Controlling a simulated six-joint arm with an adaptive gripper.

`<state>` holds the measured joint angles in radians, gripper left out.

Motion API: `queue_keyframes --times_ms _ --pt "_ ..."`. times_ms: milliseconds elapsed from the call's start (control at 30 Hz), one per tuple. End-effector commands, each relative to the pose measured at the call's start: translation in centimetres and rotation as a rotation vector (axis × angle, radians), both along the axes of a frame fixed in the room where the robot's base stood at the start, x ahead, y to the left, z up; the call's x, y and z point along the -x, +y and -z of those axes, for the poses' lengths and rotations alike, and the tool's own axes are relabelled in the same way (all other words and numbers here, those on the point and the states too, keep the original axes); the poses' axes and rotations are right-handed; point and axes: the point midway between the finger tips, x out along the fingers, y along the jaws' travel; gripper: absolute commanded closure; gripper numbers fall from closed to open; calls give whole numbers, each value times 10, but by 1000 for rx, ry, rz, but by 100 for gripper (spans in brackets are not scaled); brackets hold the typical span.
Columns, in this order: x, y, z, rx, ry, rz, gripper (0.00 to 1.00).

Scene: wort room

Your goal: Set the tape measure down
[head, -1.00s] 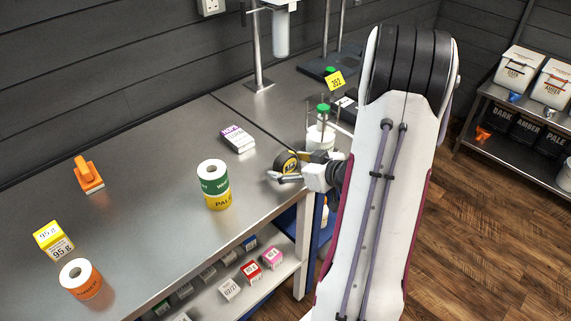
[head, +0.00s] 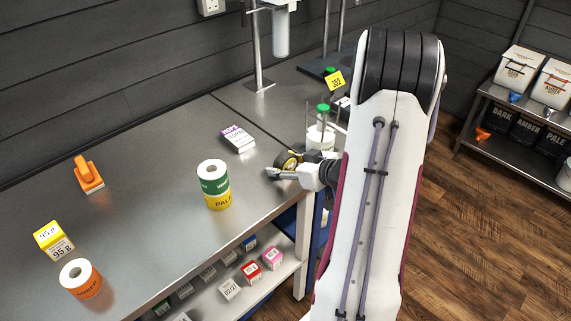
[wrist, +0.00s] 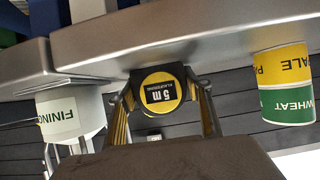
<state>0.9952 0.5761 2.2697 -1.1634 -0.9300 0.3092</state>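The tape measure (head: 287,160), black and yellow, is at the right part of the steel bench, near its front edge. In the wrist view the tape measure (wrist: 161,92) shows its "5 m" label, inverted, between the two fingers. My gripper (head: 288,168) has a finger at each side of it and appears shut on it; the wrist view shows the gripper (wrist: 163,98) the same way. One finger partly hides the tape measure in the head view. Whether its underside touches the bench (head: 140,190) cannot be told.
A green-and-yellow label roll stack (head: 214,185) stands left of my gripper. A purple-and-white hops box (head: 238,138) lies behind. A white tub (head: 320,137) with a green-capped bottle stands close on the right. Bare bench lies between roll and box.

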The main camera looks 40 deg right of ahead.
Motion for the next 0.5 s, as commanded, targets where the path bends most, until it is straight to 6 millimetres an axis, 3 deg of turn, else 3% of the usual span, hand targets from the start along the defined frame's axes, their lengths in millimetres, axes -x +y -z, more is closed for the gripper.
queue_keyframes --times_ms 67,500 --pt "0 0 0 0 -1 0 84" --pt "0 0 -7 1 -2 0 84"
